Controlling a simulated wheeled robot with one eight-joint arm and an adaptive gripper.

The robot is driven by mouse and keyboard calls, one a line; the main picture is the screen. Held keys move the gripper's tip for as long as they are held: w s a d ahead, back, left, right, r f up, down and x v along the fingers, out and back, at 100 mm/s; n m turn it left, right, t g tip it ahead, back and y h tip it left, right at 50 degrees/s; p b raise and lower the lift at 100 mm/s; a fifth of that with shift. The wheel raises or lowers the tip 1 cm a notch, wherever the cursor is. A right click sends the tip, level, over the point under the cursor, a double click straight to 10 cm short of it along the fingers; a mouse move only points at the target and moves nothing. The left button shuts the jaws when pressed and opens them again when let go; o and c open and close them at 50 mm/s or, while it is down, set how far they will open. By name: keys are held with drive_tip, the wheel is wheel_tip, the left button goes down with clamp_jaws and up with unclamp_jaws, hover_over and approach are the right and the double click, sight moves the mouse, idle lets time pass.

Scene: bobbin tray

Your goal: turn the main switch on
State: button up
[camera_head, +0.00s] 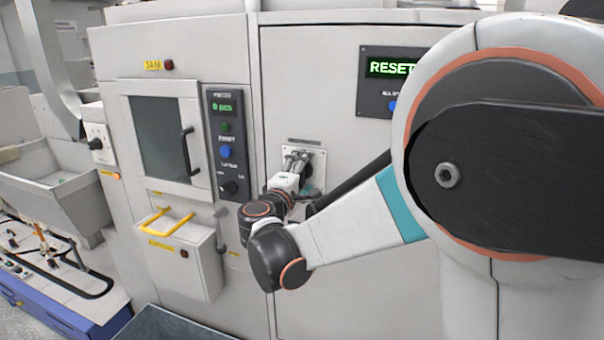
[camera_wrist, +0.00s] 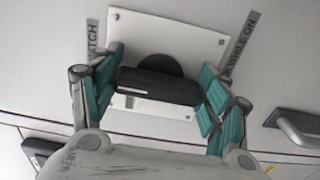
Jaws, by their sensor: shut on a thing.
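The main switch has a black bar handle (camera_wrist: 158,86) on a round black hub, mounted on a white plate (camera_wrist: 140,28) in the wrist view. The handle lies across the picture, tilted slightly down to the right. My gripper (camera_wrist: 160,74) has its teal-padded fingers at the two ends of the handle and is shut on it. In the head view my gripper (camera_head: 297,159) is at the switch plate (camera_head: 318,167) on the machine's front.
Grey labels flank the plate; one reads "WHILE ON" (camera_wrist: 245,40). A grey bar handle (camera_wrist: 295,128) is at the wrist view's right. In the head view, a control panel (camera_head: 227,140), a door with a black handle (camera_head: 187,150) and a lit RESET display (camera_head: 392,68) surround the switch.

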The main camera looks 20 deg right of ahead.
idle(0.4)
drive_tip(key=o, duration=1.1)
drive_tip(key=shift+c, duration=0.2)
